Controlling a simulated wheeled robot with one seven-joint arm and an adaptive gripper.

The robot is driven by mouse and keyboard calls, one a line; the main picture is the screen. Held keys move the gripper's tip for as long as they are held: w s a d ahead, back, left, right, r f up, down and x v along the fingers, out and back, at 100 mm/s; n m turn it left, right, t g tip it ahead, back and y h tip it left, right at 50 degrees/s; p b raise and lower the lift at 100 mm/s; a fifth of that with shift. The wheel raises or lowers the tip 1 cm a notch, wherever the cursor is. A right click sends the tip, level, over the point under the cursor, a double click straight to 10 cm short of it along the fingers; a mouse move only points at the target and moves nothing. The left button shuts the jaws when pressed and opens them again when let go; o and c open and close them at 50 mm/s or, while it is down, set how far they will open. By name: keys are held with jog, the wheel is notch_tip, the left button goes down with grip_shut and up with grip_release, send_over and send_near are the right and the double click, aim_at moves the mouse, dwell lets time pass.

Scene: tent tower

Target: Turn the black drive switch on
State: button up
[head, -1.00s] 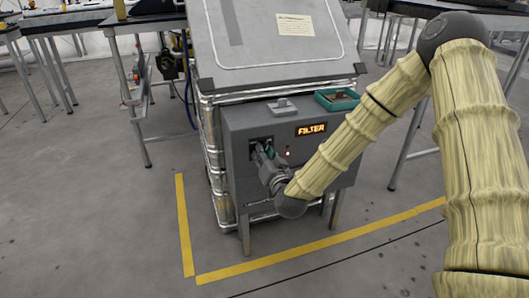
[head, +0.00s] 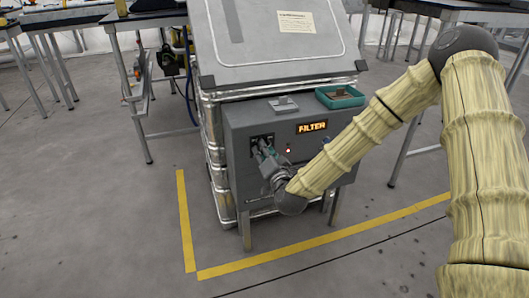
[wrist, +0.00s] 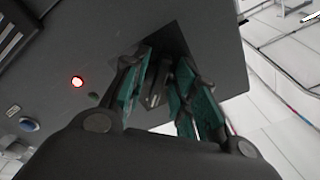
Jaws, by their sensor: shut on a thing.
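The grey control box (head: 240,165) stands on legs at the front of the machine. A black switch plate (head: 255,140) is at the upper left of its front face. My gripper (head: 264,149) is at this plate. In the wrist view, the teal finger pads (wrist: 160,90) stand on either side of a small dark switch lever (wrist: 153,88), and the gripper is shut on it. The black plate (wrist: 173,45) shows behind the fingers. The fingers hide part of the lever, so its position is not clear.
An orange "FILTER" display (head: 312,127) and a red lamp (head: 288,150) are right of my gripper; the lit lamp also shows in the wrist view (wrist: 77,82). A teal tray (head: 340,97) and a grey piece (head: 283,104) lie on the box. Yellow floor lines (head: 300,257) run around the machine.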

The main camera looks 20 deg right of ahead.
jog(key=o, duration=0.6)
jog(key=shift+o, duration=0.2)
jog(key=shift+s, duration=0.1)
jog(key=s, duration=1.1)
jog(key=shift+s+d, duration=0.3)
jog(key=shift+s, duration=0.1)
jog(key=shift+f, duration=0.1)
